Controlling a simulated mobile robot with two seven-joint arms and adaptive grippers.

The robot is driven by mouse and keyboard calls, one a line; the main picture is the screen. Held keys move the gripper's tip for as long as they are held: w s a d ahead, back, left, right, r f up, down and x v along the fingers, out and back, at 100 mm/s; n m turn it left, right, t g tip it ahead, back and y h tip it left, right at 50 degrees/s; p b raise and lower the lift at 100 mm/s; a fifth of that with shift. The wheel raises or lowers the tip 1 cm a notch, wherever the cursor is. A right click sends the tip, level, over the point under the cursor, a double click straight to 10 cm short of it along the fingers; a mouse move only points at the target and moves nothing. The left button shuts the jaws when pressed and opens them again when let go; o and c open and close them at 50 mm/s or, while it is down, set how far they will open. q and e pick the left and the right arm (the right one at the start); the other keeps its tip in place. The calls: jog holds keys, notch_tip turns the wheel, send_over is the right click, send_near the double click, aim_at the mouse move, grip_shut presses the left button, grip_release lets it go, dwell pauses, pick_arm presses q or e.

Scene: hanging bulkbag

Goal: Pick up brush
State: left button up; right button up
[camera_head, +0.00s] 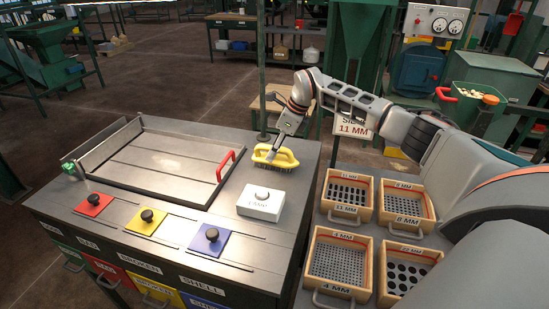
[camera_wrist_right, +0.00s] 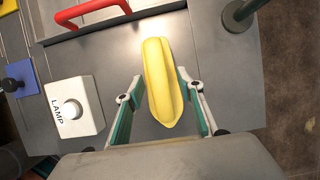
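The yellow brush (camera_head: 275,156) lies on the dark grey bench top, near its back right corner, with dark bristles below its yellow body. It also shows in the right wrist view (camera_wrist_right: 158,82), lengthwise between the fingers. My right gripper (camera_wrist_right: 160,95) is open, with one finger on each side of the brush and a small gap visible on each side. In the head view my right gripper (camera_head: 270,150) reaches down at the brush from above. The brush rests on the bench. My left gripper is not in either view.
A white lamp box (camera_head: 261,202) stands just in front of the brush. A red handle (camera_head: 225,165) of the metal tray (camera_head: 160,125) is to its left. A green post (camera_wrist_right: 238,16) rises behind the bench. Sieve boxes (camera_head: 348,195) stand to the right.

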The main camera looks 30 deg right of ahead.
jog(key=shift+c, duration=0.3)
grip_shut()
notch_tip(320, 180, up, 20)
dwell(0.7)
jog(key=shift+f, duration=0.1)
dwell(0.4)
